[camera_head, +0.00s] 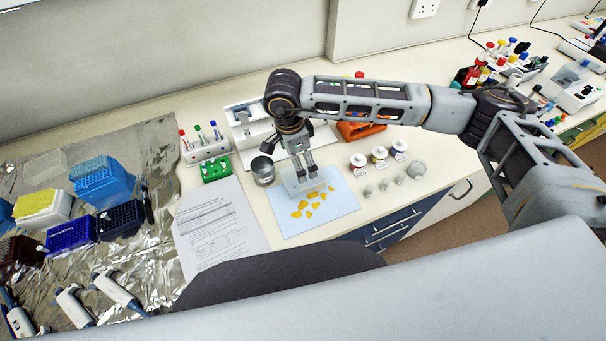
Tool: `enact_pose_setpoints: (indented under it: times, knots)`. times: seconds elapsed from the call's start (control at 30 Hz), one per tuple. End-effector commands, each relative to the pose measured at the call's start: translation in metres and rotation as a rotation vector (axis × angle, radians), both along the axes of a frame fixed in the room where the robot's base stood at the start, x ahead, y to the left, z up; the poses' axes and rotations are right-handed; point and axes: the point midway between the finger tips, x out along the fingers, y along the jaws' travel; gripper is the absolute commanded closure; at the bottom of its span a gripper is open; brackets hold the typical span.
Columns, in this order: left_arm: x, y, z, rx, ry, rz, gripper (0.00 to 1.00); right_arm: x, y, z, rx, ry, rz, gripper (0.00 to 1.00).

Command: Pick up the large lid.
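My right gripper (307,174), on the arm that comes in from the right, points down over the far part of a pale blue mat (335,205). Its two fingers show a gap between them. A faint, clear, box-like thing (289,184) shows just under and around the fingertips; I cannot tell if it is the large lid or if the fingers touch it. A round clear dish or lid (417,169) lies to the right, near the bench edge. Three small jars (378,154) with pale tops stand left of it. My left gripper is not in view.
Yellow pieces (300,206) lie on the mat. A metal cup (262,171) stands close left of the gripper. A tube rack (205,150), a green block (215,169) and printed paper (215,230) are further left. An orange rack (358,131) stands behind.

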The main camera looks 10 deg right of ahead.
Motion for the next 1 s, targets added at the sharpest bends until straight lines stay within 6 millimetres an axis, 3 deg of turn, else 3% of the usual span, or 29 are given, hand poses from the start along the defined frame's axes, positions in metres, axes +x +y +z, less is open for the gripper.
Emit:
enact_pose_setpoints:
  times: [0.2,0.73,1.0]
  knots:
    - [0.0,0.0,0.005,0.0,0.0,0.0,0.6,0.001,-0.003,-0.02,0.0,0.0,-0.001,0.0]
    - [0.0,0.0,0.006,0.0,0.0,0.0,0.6,0.001,-0.004,-0.027,0.001,0.0,-0.001,0.0]
    - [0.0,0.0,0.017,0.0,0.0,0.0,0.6,0.001,-0.009,-0.044,0.0,0.002,-0.001,0.0]
